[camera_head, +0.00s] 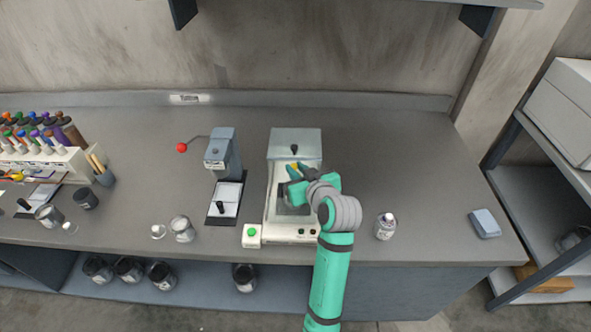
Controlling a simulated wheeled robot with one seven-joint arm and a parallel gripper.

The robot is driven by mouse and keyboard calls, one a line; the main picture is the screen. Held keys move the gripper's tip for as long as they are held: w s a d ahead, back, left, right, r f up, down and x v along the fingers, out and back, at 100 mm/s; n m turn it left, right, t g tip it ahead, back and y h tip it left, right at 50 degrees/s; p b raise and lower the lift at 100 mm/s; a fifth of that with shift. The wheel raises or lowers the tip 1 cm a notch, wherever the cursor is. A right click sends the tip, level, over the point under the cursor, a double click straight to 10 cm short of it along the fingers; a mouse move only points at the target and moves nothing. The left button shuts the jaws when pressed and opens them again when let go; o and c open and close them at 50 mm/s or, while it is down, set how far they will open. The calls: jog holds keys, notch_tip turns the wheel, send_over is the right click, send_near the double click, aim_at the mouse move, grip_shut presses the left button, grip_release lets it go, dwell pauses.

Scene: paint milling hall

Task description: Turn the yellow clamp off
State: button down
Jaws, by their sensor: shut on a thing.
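The yellow clamp (291,168) shows as a small yellow piece on the pale bench machine (271,190) at the middle of the bench. My gripper (295,175) is at the clamp, reaching in from the front right, and is shut on it. My green and grey arm hides the right part of the machine and much of the clamp. The clamp's exact position cannot be told.
A green-button box (252,236) stands at the machine's front left. A grey press with a red-knobbed lever (222,150) stands left. A small labelled bottle (386,226) stands right of my arm. Glass jars (182,229) stand front left. The bench's right part is mostly clear.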

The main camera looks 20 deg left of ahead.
jog(key=shift+d+n+g+y, duration=0.1)
jog(key=shift+n+g+y, duration=0.3)
jog(key=shift+n, duration=0.1)
jog(key=c, duration=1.6)
grip_release()
jog(key=v, duration=1)
jog(key=shift+s+d+r, duration=0.1)
jog(key=shift+d+r, duration=0.05)
jog(key=shift+d, duration=0.15)
